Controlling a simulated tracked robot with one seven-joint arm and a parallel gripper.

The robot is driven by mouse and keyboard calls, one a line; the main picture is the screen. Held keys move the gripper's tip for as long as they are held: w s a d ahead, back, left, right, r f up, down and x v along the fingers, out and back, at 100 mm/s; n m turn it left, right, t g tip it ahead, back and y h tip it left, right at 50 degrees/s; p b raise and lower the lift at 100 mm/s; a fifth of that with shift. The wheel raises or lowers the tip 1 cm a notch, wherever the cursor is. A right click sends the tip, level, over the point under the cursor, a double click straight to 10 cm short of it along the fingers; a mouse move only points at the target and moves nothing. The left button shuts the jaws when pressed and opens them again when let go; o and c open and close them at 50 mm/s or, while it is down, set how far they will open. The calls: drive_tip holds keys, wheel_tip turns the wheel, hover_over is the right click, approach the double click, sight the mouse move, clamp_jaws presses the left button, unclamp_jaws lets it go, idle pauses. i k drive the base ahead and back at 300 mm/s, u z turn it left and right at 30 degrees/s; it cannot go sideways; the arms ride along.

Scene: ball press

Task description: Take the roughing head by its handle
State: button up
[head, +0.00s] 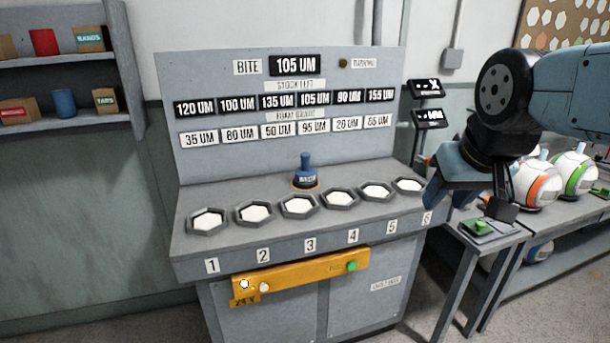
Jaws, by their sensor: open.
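The roughing head (306,181) appears to be the blue piece with an upright knob handle (305,160). It stands on an orange-rimmed spot on the grey press bench, behind the row of hexagonal cups. Its small label is too blurred to read surely. My gripper (470,205) is at the right of the head view, pointing down, open, with no object seen between its fingers. It is well to the right of the blue piece and apart from it. My gripper hides part of the side table behind it.
Several hexagonal cups with white pads (258,213) line the bench (240,243), numbered along the front. A tall sign panel (280,150) stands behind, reading "BITE 105 UM". A yellow bar (305,272) is on the front. Balls (536,186) sit on the right rack. Shelves (60,60) hang left.

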sight(304, 175)
drive_tip(key=z, duration=0.05)
drive_tip(key=i, duration=0.9)
drive_tip(key=u, duration=0.05)
